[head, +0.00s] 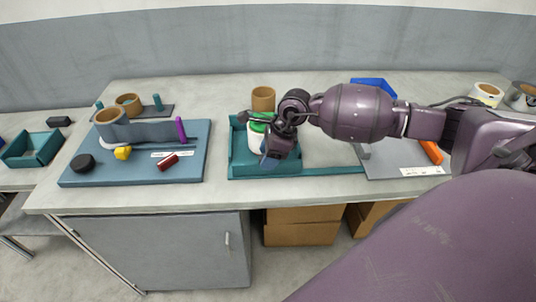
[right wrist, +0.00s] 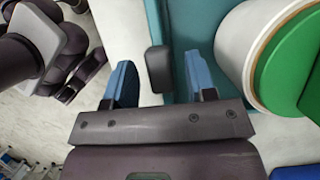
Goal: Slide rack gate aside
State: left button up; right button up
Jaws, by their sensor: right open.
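The teal rack (head: 243,160) stands at the front middle of the bench. A white and green reel (head: 256,130) is in it, partly hidden by my right gripper (head: 269,160). A teal rail (head: 335,170) runs right from the rack along the bench front. In the right wrist view, a dark grey knob (right wrist: 160,68) sticks out from the teal part (right wrist: 178,40). My open right gripper (right wrist: 160,82) has one blue fingertip on each side of the knob, with gaps showing. In the head view my gripper hides the knob. My left gripper is not in view.
A blue board (head: 85,178) at left bears a grey film strip, reels and small blocks. A brown cylinder (head: 263,99) stands behind the rack. A grey plate (head: 385,160) lies at right with an orange block (head: 431,151). Cardboard boxes (head: 300,232) sit below the bench.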

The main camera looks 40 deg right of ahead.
jog(key=shift+c, duration=0.5)
jog(key=c, duration=0.7)
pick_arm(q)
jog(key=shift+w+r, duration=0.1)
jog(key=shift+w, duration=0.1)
pick_arm(e)
grip_shut()
